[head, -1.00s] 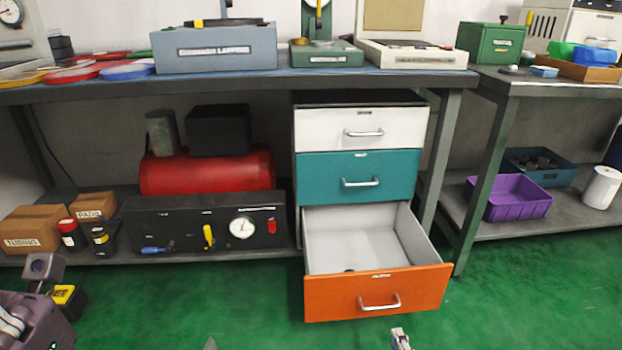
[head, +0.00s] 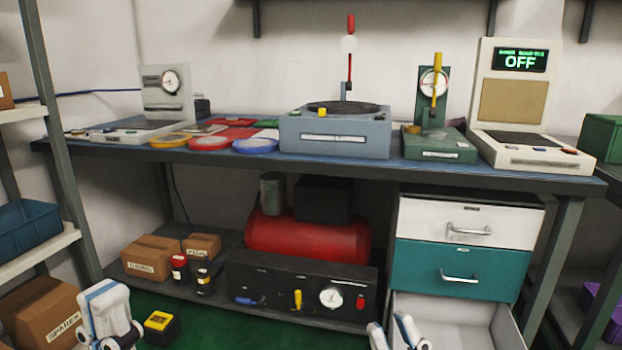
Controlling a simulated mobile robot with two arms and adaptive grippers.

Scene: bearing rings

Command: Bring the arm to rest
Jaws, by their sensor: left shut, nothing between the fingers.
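My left gripper (head: 112,325) is at the lower left of the head view, in front of the lower shelf and left of the yellow-black box. It is shut and empty. My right gripper (head: 393,338) shows at the bottom edge, in front of the open bottom drawer (head: 460,318). Its two fingers stand apart with nothing seen between them. The lower part of this gripper is cut off by the picture edge, and so is the drawer's front.
The workbench (head: 345,168) carries dial gauges, colored rings, a grey turntable unit (head: 335,140) and a display reading OFF (head: 520,61). The teal drawer (head: 455,268) and white drawer (head: 470,220) are closed. A cardboard box (head: 45,310) stands at the lower left. Green floor shows between.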

